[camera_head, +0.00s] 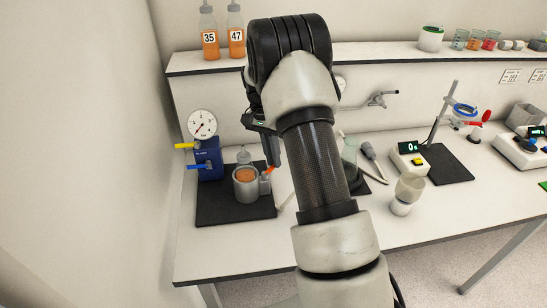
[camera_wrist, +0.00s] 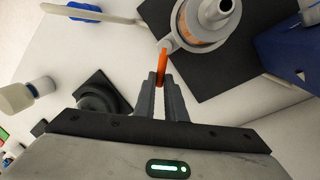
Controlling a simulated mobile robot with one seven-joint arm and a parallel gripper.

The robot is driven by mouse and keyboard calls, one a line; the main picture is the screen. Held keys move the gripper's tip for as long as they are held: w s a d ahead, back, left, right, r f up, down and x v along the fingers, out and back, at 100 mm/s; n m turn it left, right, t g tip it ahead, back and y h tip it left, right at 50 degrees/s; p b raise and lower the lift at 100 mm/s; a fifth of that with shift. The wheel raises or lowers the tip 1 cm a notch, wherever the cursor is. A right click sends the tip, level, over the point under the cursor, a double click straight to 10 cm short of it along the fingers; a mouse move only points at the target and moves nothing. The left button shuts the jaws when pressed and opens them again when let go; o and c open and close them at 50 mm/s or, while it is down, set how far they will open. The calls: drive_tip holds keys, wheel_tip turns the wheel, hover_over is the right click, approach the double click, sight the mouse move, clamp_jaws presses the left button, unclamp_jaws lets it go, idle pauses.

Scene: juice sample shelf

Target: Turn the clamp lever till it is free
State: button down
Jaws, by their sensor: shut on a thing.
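The orange clamp lever (camera_wrist: 163,60) sticks out from the side of a grey metal holder (camera_wrist: 184,30) in the wrist view. In the head view the lever (camera_head: 269,171) shows as a small orange piece at the right of the holder (camera_head: 247,194). A bottle with orange contents (camera_head: 244,174) stands in the holder. My gripper (camera_wrist: 163,80) is shut on the lever, one finger on each side of it. In the head view my gripper (camera_head: 273,157) comes down from above, partly covered by my arm.
The holder stands on a black mat (camera_head: 225,217). A blue device (camera_head: 208,160) with a round gauge (camera_head: 202,124) is close at its left. A shelf above carries orange bottles 35 (camera_head: 209,46) and 47 (camera_head: 236,45).

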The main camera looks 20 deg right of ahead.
drive_tip(key=c, duration=1.8)
unclamp_jaws()
drive_tip(key=shift+w+a+r, duration=0.35)
drive_tip(key=shift+w+r, duration=0.1)
drive_tip(key=shift+r, duration=2.4)
drive_tip(key=shift+w+a+r, duration=0.3)
drive_tip(key=shift+w+r, duration=0.2)
drive_tip(key=shift+r, duration=2.4)
drive_tip(key=shift+w+a+r, duration=0.35)
drive_tip(key=shift+w+r, duration=0.1)
drive_tip(key=shift+r, duration=2.4)
